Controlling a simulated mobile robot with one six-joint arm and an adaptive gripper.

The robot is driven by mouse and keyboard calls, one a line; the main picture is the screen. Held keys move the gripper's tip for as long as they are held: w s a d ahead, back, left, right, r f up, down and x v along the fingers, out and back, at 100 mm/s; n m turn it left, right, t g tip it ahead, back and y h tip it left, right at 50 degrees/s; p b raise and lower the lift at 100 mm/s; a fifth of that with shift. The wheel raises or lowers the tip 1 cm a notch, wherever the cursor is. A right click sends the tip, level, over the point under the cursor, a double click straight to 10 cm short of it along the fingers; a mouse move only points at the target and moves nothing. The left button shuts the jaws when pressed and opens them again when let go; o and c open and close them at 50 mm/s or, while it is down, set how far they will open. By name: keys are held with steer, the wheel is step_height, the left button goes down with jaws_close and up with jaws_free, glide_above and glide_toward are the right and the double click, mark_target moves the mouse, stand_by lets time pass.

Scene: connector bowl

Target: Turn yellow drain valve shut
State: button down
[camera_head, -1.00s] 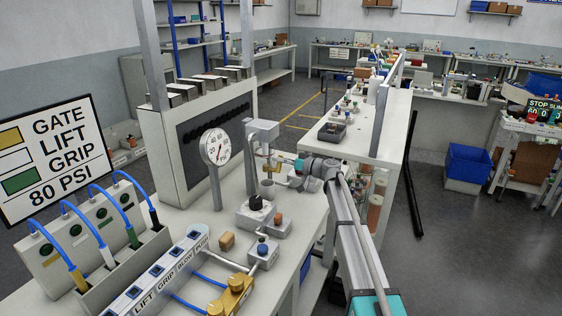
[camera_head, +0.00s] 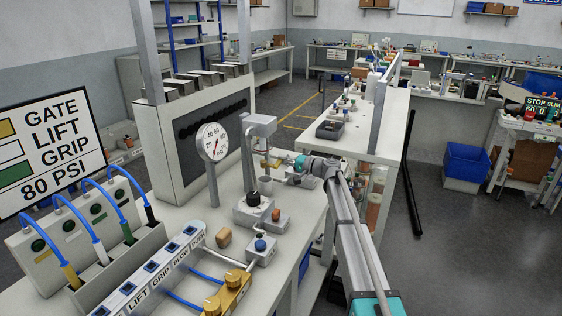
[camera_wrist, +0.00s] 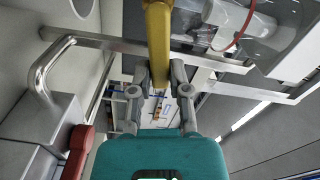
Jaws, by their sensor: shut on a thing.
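The yellow valve handle (camera_wrist: 158,42) shows large in the wrist view as a long bar running up from between my fingertips to the top edge. In the head view it is a small yellow piece (camera_head: 271,163) beside the grey upright fitting at the back of the bench. My gripper (camera_wrist: 161,82) is shut on the handle's near end, one finger on each side. In the head view my gripper (camera_head: 291,166) reaches the handle from the right, and its fingers are too small to make out. The valve body is mostly hidden.
A pressure gauge (camera_head: 213,142) stands left of the valve on the white bench (camera_head: 185,205). A grey block with a black knob (camera_head: 253,199) sits in front. A bent metal pipe (camera_wrist: 45,70) and a red part (camera_wrist: 77,150) lie close on the left in the wrist view.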

steer(key=shift+w+d+f+m+b, duration=0.15)
steer(key=shift+f+m+b, duration=0.15)
steer(key=shift+m, duration=0.45)
steer(key=shift+s+d+f+m+b, duration=0.15)
steer(key=shift+f+m, duration=0.15)
steer(key=shift+m, duration=0.45)
steer(key=shift+w, duration=0.1)
steer(key=c, duration=0.7)
jaws_free()
steer(key=shift+o, duration=0.5)
steer(key=shift+a, duration=0.1)
